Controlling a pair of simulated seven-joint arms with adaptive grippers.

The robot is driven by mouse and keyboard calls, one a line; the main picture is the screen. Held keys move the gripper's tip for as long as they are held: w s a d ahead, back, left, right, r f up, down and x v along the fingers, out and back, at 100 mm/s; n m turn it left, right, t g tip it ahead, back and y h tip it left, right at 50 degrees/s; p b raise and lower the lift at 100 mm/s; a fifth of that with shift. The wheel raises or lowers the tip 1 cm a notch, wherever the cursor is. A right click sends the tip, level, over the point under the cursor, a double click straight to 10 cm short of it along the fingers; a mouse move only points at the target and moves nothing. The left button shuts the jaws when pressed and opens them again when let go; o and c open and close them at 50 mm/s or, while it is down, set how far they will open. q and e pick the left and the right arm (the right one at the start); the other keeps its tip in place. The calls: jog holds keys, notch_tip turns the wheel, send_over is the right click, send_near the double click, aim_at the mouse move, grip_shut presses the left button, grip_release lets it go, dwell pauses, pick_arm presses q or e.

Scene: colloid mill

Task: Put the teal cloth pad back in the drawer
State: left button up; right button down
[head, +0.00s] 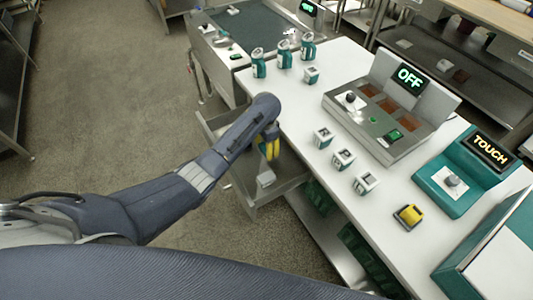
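My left arm reaches in from the left, and its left gripper (270,148) points down over the open drawer (243,190) at the table's left side. Yellow parts show at its lower end, mostly behind the forearm, so I cannot tell whether it is open or shut or holds anything. A small pale grey-white item (265,178) lies in the drawer just below the gripper. I cannot make out the teal cloth pad; it may be hidden by the arm. My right gripper is not in view.
The white table (296,108) holds several teal-and-white bottles (283,54), several small lettered cubes (343,159), a grey machine reading OFF (385,115), a teal unit reading TOUCH (468,170) and a yellow block (408,216). Green crates (368,258) stand below. The floor at left is clear.

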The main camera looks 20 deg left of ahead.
pick_arm(q)
jog(key=shift+f, duration=2)
jog(key=shift+f, duration=0.15)
jog(key=o, duration=1.2)
notch_tip(320, 180, up, 12)
jog(key=shift+r, duration=0.2)
